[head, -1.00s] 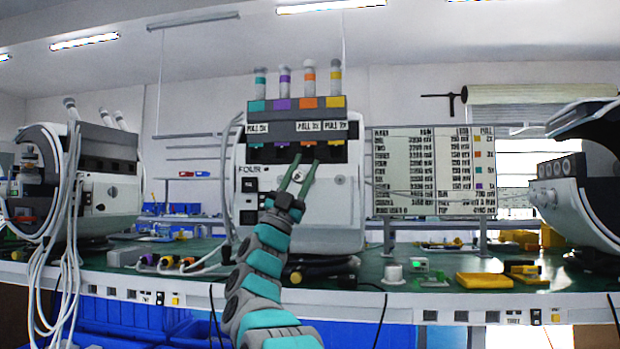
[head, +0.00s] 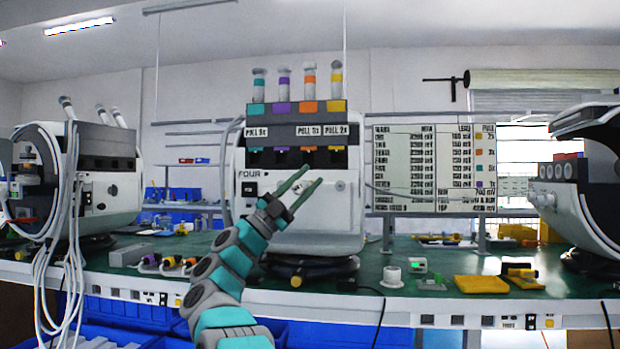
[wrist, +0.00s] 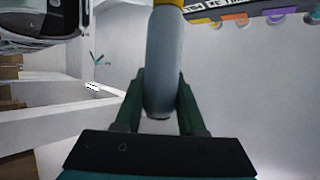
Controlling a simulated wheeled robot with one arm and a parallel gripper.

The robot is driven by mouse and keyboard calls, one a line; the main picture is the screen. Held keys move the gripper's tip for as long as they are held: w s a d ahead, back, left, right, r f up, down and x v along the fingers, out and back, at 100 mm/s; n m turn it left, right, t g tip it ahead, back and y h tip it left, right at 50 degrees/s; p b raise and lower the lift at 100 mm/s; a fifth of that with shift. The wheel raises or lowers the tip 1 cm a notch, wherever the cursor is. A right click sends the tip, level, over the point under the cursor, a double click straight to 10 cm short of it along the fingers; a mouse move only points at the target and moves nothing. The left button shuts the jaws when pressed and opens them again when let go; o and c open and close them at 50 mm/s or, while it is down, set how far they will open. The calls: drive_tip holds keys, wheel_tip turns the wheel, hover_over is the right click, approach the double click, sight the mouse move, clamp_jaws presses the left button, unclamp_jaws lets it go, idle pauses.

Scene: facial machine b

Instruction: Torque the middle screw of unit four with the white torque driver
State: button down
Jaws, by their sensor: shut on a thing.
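Unit four (head: 310,215), a white machine labelled FOUR, stands in the middle of the head view. My gripper (head: 313,174) is in front of its front panel, pointing up and to the right. In the wrist view, my green fingers (wrist: 161,85) are shut on a pale cylinder with a yellow end, which looks like the white torque driver (wrist: 163,65). It runs up out of the picture. A small pale patch shows between the fingers in the head view; I cannot tell if it is the driver or the panel's middle screw. A round screw (head: 340,186) shows to the right.
Four colour-banded tubes (head: 310,80) stand on top of unit four. Other machines stand at left (head: 85,180) and right (head: 590,200), with loose cables at left. A listing board (head: 428,168) is beside unit four. Yellow trays (head: 483,284) lie on the green bench.

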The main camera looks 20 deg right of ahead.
drive_tip(key=shift+m+g, duration=0.3)
drive_tip(key=shift+s, duration=0.15)
drive_tip(key=shift+s+a+b, duration=0.35)
drive_tip(key=shift+s+b, duration=0.1)
drive_tip(key=shift+s, duration=0.25)
drive_tip(key=shift+s+a+b, duration=0.4)
drive_tip(key=shift+s, duration=0.35)
drive_tip(key=shift+s+a+b, duration=0.35)
drive_tip(key=shift+s+b, duration=0.1)
drive_tip(key=shift+s, duration=0.25)
